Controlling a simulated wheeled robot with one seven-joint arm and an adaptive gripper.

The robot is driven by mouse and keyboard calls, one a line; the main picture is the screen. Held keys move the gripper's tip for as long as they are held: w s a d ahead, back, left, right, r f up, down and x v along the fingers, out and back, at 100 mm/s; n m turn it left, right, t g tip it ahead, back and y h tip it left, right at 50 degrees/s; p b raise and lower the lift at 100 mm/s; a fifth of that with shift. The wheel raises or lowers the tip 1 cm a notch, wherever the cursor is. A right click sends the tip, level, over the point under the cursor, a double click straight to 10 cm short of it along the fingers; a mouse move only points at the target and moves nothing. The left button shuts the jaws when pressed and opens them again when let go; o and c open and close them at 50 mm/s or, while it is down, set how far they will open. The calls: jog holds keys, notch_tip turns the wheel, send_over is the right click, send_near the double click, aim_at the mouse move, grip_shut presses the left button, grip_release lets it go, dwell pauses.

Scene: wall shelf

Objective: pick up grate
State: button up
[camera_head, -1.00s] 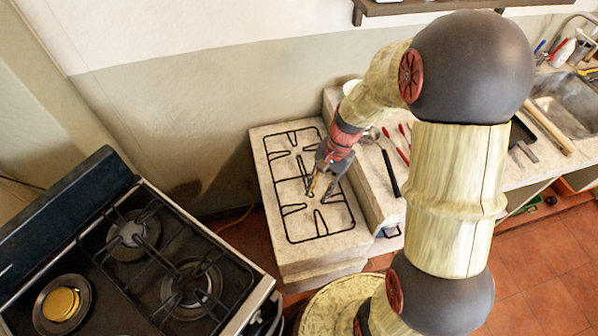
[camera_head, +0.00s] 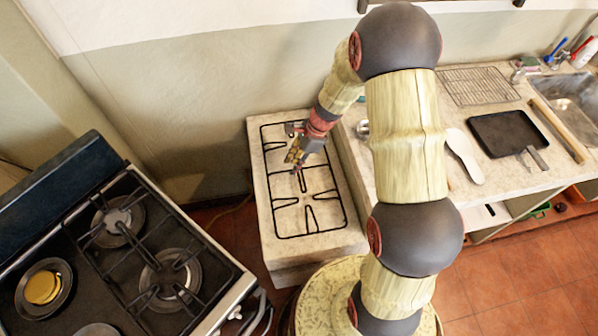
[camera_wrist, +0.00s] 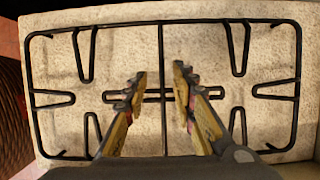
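The grate (camera_head: 309,216) is a black wire rectangle with inward prongs and a bar along its middle. It lies flat on a pale stone block (camera_head: 282,248) at picture centre in the head view. In the wrist view the grate (camera_wrist: 162,60) fills most of the picture. My gripper (camera_head: 296,160) is over the back half of the grate in the head view. In the wrist view my gripper (camera_wrist: 160,78) is open and empty, its fingertips on either side of the middle bar. I cannot tell how high the fingertips are above it. My gripper hides a part of the grate.
A stove (camera_head: 150,250) with several burners stands to the left, with a floor gap before the block. On the right, a counter holds a black pan (camera_head: 507,133), a white paddle-shaped utensil (camera_head: 464,153) and a wire rack (camera_head: 478,85). The wall is close behind.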

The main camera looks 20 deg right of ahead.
aim_at(288, 171)
jog(key=b+x, duration=0.2)
jog(key=x, duration=0.3)
jog(key=shift+w+d, duration=0.1)
jog(key=shift+w, duration=0.05)
jog(key=shift+c, duration=0.3)
grip_shut()
jog(key=shift+w+r, duration=0.1)
dwell(0.6)
